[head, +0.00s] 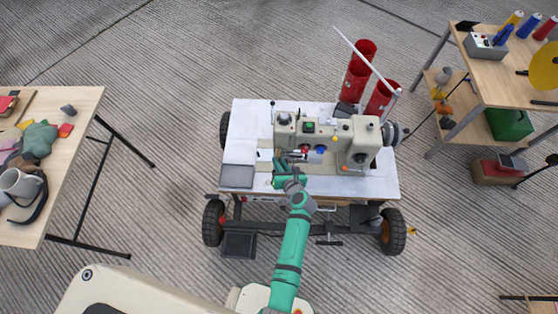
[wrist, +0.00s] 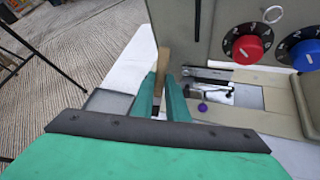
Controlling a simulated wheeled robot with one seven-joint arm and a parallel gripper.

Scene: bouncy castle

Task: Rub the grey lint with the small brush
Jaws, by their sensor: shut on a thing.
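My gripper (wrist: 162,85) is shut on a slim wooden-handled tool, which looks like the small brush (wrist: 163,64). The handle stands up between the green fingers; a darker part shows lower down, but the bristles are hidden. In the head view my gripper (head: 285,165) is at the front left of a cream sewing machine (head: 325,133), low by its needle end. I cannot make out the grey lint in either view; it may be hidden by the fingers or too small. A small purple thing (wrist: 202,107) lies by the needle plate, right of the fingers.
The machine head, with red and blue dials (wrist: 248,48), stands close on the right. A flat grey tray (head: 236,176) lies on the white wheeled table (head: 245,125) at left. Red cylinders (head: 357,75) stand behind. Loaded side tables (head: 80,110) flank the cart, with clear floor between.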

